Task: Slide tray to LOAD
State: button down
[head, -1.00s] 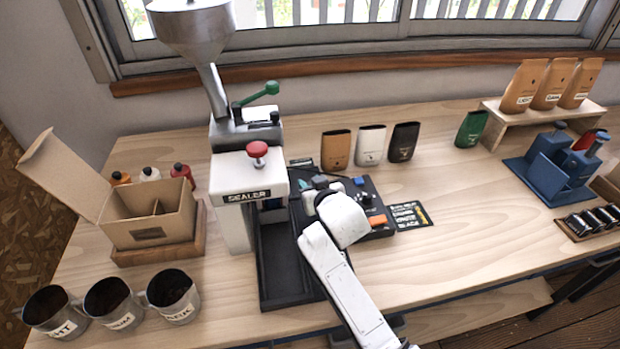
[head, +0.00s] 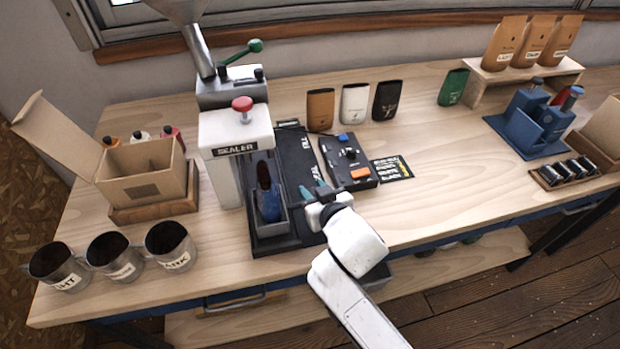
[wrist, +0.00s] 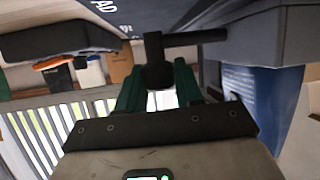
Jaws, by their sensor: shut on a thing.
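The dark grey tray (head: 285,222) is at the front end of its black track (head: 292,150), in front of the sealer (head: 236,140). A blue bag (head: 268,203) stands in the tray. My gripper (head: 314,190) is to the right of the tray, its teal fingers pointing down. In the wrist view, my gripper (wrist: 158,88) is shut on a black knob handle (wrist: 155,62), whose bar runs to the tray's side (wrist: 262,38). The blue bag (wrist: 268,100) also shows there. Letters "AD" are readable on the track; the rest of that label is cut off.
A control box (head: 348,165) with coloured buttons lies just right of the track. An open carton (head: 145,172) and several metal cups (head: 170,246) are on the left. Three pouches (head: 354,104) stand behind.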

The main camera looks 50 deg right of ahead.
jog(key=shift+s+a, duration=0.45)
jog(key=shift+s, duration=0.3)
jog(key=c, duration=0.8)
grip_release()
jog(key=shift+a, duration=0.1)
jog(key=shift+s, duration=0.1)
jog(key=b+v, duration=0.1)
jog(key=v, duration=0.9)
jog(key=shift+s+a+b, duration=0.2)
jog(key=shift+s+b, duration=0.1)
jog(key=shift+b, duration=0.05)
